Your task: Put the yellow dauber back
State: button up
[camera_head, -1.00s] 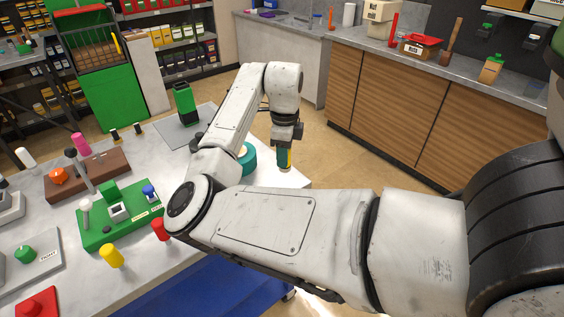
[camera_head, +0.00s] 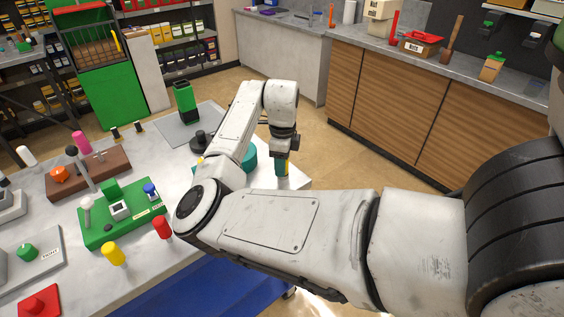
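My gripper (camera_head: 283,150) points down over the right end of the grey table. It is small in the view and its fingers are hard to make out. A narrow teal piece with yellow on its side (camera_head: 282,167) sticks out below it and appears held. I cannot tell for sure that this is the yellow dauber. A yellow peg-like piece (camera_head: 114,254) stands at the front of the table, left of my arm. A teal round thing (camera_head: 250,158) is partly hidden behind my arm. A small yellow thing (camera_head: 200,161) barely shows at the arm's edge.
A green board (camera_head: 122,232) with small parts, a red peg (camera_head: 163,228), a brown block (camera_head: 95,180) and a red piece (camera_head: 40,303) fill the table's left. A green bottle-like thing (camera_head: 185,102) stands on a grey mat (camera_head: 205,120) at the back.

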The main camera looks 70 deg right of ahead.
jog(key=shift+o, duration=1.4)
jog(key=shift+r, duration=0.1)
notch_tip(320, 180, up, 12)
jog(key=b, duration=0.1)
jog(key=shift+s+d, duration=0.1)
